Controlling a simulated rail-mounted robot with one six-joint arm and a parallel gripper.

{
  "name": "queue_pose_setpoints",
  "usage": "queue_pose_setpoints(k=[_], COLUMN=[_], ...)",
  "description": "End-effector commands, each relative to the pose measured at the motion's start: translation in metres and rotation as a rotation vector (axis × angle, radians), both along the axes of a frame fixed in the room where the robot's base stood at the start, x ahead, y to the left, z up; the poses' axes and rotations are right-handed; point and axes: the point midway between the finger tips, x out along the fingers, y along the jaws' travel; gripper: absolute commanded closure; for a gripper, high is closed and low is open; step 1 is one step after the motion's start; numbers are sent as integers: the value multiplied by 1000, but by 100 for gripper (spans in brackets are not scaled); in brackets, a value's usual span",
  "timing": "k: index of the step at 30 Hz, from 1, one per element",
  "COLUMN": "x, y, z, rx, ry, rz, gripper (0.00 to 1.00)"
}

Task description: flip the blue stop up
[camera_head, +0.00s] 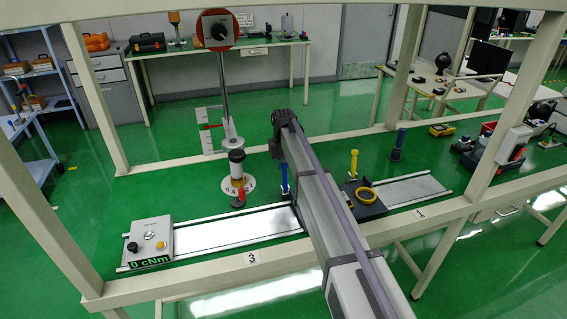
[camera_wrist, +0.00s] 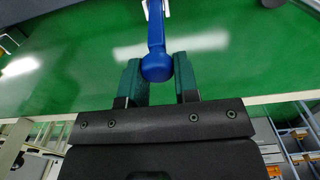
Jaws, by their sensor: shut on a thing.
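The blue stop (camera_head: 284,180) is a slim blue lever beside the metal rail, just left of my arm. In the head view it looks about upright, and its lower end is partly hidden by my arm. In the wrist view the blue stop (camera_wrist: 156,35) runs up from a rounded blue end that sits between the green-padded fingers of my gripper (camera_wrist: 157,72). My gripper is shut on that rounded end. In the head view the dark end of my arm is above the stop, and the fingers are not clear there.
A control box (camera_head: 151,240) reading 0 cNm stands at the rail's left end.

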Motion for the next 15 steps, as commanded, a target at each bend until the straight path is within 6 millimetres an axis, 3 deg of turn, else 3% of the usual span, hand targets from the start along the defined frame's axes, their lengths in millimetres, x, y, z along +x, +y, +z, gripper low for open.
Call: queue_pose_setpoints(k=[11,12,15], x=[4,4,3], y=[1,1,1], z=[0,0,0], rx=[2,2,2], ry=[-8,-8,-7], rz=[0,0,0], gripper=[100,69,60])
